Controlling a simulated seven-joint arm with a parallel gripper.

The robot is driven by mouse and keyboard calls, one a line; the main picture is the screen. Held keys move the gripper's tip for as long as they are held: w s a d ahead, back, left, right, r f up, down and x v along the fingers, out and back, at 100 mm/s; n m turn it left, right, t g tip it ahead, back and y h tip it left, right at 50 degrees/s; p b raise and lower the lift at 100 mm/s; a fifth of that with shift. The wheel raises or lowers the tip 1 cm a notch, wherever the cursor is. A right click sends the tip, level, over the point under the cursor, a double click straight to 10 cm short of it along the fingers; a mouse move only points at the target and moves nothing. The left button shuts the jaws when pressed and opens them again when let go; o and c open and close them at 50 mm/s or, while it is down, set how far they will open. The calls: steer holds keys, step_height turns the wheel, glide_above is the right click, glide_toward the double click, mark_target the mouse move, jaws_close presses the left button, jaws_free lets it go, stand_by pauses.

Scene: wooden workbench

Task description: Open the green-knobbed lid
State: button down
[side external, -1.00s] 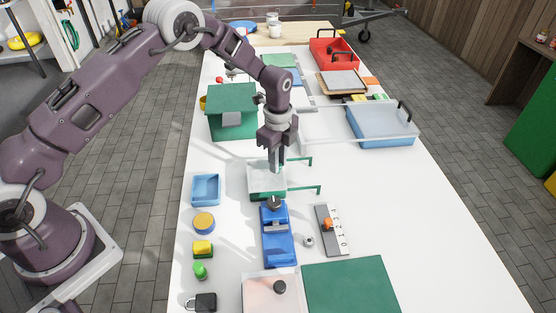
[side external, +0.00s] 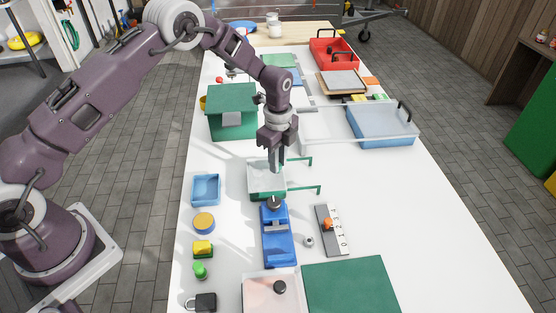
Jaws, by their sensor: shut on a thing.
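A small green-walled box (side external: 266,197) stands mid-table with a pale, see-through lid (side external: 258,181) over its top. Two green rails (side external: 304,190) reach out from its right side. My gripper (side external: 276,168) points straight down at the lid, its fingers closed at the lid's upper part. It is shut on what seems to be the lid's knob. The fingers hide the knob, so its green colour does not show. I cannot tell whether the lid is shifted from its closed place.
A blue device with a black knob (side external: 276,235) stands just in front of the box. A blue tray (side external: 206,189) lies left, a green house-shaped box (side external: 232,113) behind left, and a clear-lidded blue bin (side external: 382,127) behind right. The table right of the rails is clear.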

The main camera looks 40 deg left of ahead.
steer(key=shift+r, duration=0.1)
steer(key=w+d, duration=0.5)
steer(key=w, duration=0.1)
steer(key=shift+d, duration=0.2)
steer(key=shift+w+d, duration=0.2)
steer(key=shift+d, duration=0.15)
steer(key=c, duration=1.3)
jaws_free()
steer(key=shift+o, duration=0.2)
step_height(320, 180, up, 7)
